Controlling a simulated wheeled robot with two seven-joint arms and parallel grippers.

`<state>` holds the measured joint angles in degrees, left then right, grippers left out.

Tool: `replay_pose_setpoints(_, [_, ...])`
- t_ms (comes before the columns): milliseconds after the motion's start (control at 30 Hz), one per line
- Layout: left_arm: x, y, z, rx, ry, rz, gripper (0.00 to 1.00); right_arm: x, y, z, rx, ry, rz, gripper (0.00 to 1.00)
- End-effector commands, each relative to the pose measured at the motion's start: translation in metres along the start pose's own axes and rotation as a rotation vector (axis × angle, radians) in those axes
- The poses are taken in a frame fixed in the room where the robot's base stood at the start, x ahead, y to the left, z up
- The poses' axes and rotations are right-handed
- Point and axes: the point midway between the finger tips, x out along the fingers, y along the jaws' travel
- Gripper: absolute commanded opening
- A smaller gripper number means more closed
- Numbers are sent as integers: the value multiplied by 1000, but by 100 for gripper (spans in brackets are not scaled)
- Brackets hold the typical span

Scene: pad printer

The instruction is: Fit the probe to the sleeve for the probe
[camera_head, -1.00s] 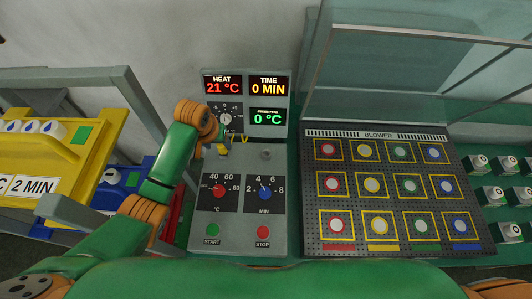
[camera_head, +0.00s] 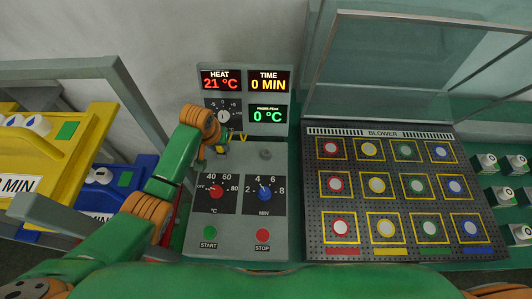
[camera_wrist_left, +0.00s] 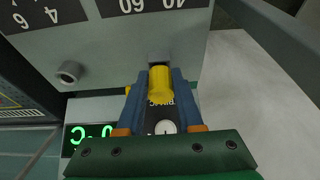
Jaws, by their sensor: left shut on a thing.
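The probe, with a yellow ribbed handle, sits between the blue fingers of my left gripper in the left wrist view (camera_wrist_left: 160,85). My left gripper (camera_head: 222,145) is shut on it, close over the grey control panel (camera_head: 232,163). The probe's tip is hidden; I cannot tell whether it is still in its holder by the PROBE label. A short grey round sleeve (camera_head: 265,153) stands on the panel to the right of the gripper; its open end shows in the left wrist view (camera_wrist_left: 70,72). The probe is apart from this sleeve. My right gripper is out of view.
A display block (camera_head: 245,97) with the heat, time and probe readings rises behind the panel. Knobs and buttons lie in front. The blower tray (camera_head: 313,210) with coloured squares is on the right. Yellow (camera_head: 85,165) and blue (camera_head: 140,173) boxes are on the left.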

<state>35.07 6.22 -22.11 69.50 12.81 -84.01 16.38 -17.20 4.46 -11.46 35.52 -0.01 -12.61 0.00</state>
Motion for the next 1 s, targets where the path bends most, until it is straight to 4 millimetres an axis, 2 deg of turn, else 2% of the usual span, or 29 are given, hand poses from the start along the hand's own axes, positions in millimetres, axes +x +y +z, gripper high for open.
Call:
replay_pose_setpoints(33, [0, 0, 0, 0, 0, 0, 0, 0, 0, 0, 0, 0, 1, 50])
replay_pose_setpoints(67, [0, 0, 0, 0, 0, 0, 30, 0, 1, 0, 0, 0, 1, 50])
replay_pose_setpoints(167, [0, 0, 0, 0, 0, 0, 3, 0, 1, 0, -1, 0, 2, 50])
replay_pose_setpoints(200, [0, 0, 0, 0, 0, 0, 0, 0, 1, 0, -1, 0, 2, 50])
replay_pose_setpoints(467, [-1, 0, 0, 0, 0, 0, 0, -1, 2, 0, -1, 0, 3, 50])
replay_pose_setpoints(800, [-27, 0, -8, 0, -1, 0, 0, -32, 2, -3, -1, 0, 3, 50])
replay_pose_setpoints(1000, [-39, 0, -12, 0, 2, 1, 0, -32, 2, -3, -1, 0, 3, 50])
